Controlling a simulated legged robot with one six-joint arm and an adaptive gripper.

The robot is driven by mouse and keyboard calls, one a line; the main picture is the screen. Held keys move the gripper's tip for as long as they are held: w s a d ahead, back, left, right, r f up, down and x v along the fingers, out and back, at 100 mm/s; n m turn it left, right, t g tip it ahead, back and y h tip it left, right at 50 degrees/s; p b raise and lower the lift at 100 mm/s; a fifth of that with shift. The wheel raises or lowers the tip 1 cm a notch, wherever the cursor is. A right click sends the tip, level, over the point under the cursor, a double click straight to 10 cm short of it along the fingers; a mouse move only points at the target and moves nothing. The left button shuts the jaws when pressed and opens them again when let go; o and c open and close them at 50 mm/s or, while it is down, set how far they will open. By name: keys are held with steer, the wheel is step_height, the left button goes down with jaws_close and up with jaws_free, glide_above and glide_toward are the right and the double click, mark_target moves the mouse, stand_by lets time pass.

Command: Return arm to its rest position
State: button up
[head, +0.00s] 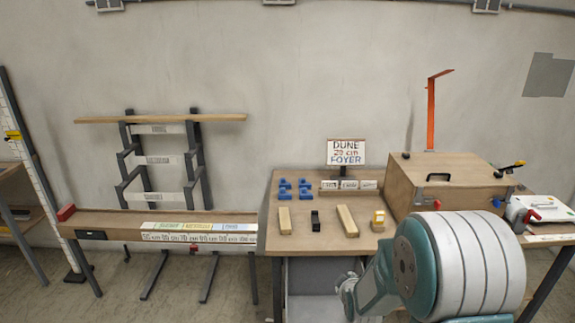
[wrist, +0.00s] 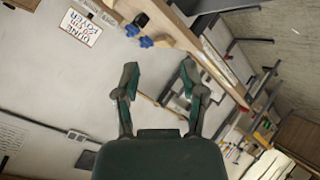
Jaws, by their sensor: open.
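My gripper (wrist: 160,88) shows in the wrist view with its two fingers spread apart and nothing between them. In the head view my teal and white arm (head: 465,265) fills the lower right, in front of the workbench (head: 330,240). The gripper's fingers cannot be made out in the head view. The arm hides part of the bench's right side and the front of the wooden box (head: 445,180).
The bench holds blue parts (head: 295,188), wooden blocks (head: 346,220), a black piece (head: 315,220), a yellow-and-white item (head: 378,220) and a DUNE FOYER sign (head: 346,152). A shelf rack (head: 160,160) and long side table (head: 160,226) stand left. An orange post (head: 431,110) rises behind the box.

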steer(key=s+r+m+g, duration=0.3)
steer(key=s+r+m, duration=0.2)
steer(key=s+r, duration=0.9)
steer(key=s+r+m+g, duration=0.1)
steer(key=s+r+m, duration=0.1)
steer(key=s, duration=0.6)
steer(key=s+r+m+g, duration=0.1)
steer(key=s+r+m, duration=0.1)
steer(key=s+r, duration=0.3)
steer(key=s, duration=0.3)
steer(key=shift+s, duration=0.3)
